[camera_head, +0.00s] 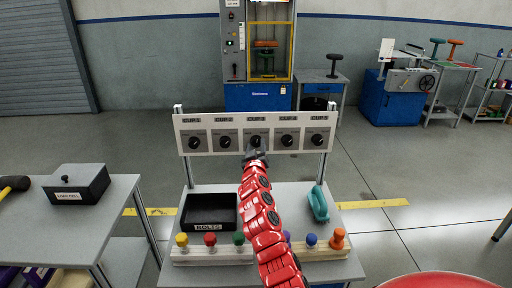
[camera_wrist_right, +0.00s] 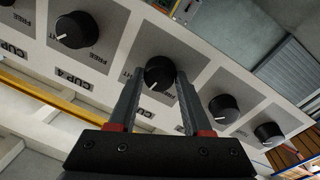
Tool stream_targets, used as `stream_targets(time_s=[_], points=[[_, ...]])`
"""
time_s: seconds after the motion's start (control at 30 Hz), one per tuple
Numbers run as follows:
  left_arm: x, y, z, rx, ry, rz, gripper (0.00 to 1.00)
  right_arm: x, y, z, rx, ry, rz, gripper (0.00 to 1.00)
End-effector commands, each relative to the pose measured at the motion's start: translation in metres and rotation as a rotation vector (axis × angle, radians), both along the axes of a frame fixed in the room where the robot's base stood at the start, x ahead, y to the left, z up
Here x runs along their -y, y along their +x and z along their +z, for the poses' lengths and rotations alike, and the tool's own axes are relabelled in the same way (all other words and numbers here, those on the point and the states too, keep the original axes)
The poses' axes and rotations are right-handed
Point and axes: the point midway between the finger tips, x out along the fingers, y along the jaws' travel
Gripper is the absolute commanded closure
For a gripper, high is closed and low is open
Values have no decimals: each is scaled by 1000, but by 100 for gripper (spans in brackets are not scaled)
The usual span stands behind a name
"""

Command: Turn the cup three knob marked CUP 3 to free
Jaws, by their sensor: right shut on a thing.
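The white panel (camera_head: 181,123) stands on two posts and carries a row of black knobs with cup labels. The cup three knob (camera_head: 256,141) is the middle one. My right gripper (camera_head: 256,153) reaches up to it from below. In the right wrist view, the cup three knob (camera_wrist_right: 159,72) sits between the fingertips of my right gripper (camera_wrist_right: 158,80), which is shut on it. A white mark on the knob points to the lower left there. The fingers partly hide the printing around it. My left gripper is not in view.
Neighbouring knobs sit on both sides, such as the cup four knob (camera_wrist_right: 75,30). Below the panel, a table holds a black bolts tray (camera_head: 209,226), coloured pegs (camera_head: 210,240) and a teal object (camera_head: 318,203). A black box (camera_head: 76,184) stands on the left table.

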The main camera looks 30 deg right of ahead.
Motion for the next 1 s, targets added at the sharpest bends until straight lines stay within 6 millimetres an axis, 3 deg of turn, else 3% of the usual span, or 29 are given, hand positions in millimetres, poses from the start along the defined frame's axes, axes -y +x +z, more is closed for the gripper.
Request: stream_targets(time_s=[1.0], points=[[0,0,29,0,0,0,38,1,-1,1,-453,-740,2,100]])
